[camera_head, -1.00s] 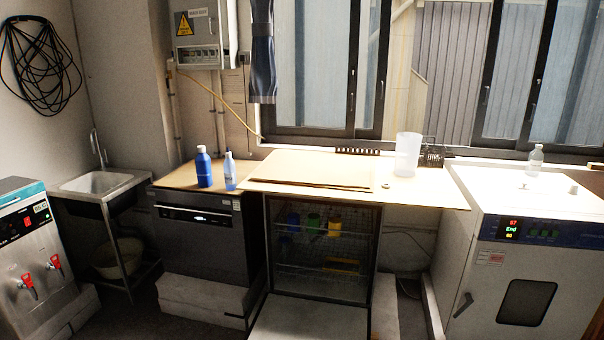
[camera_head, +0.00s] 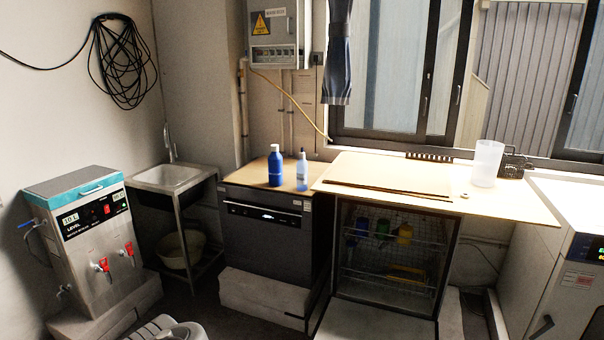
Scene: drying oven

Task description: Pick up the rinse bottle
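Two bottles stand upright side by side on the wooden top (camera_head: 245,177) over the dark dishwasher-like machine. One is an opaque blue bottle with a white cap (camera_head: 275,167). Just right of it is a slimmer, translucent light-blue bottle with a narrow pointed tip (camera_head: 302,173), which looks like the rinse bottle. The two are close together, and I cannot tell if they touch. My gripper is not in view; a pale rounded part at the bottom edge left of centre looks like my arm.
A wider worktop (camera_head: 500,193) holds a flat board (camera_head: 388,174) and a clear beaker (camera_head: 486,163). Below is an open rack cabinet (camera_head: 390,262) with its door down. A sink (camera_head: 168,176) and boiler (camera_head: 92,240) stand left, the oven (camera_head: 565,270) right. Floor room in front is partly cut off.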

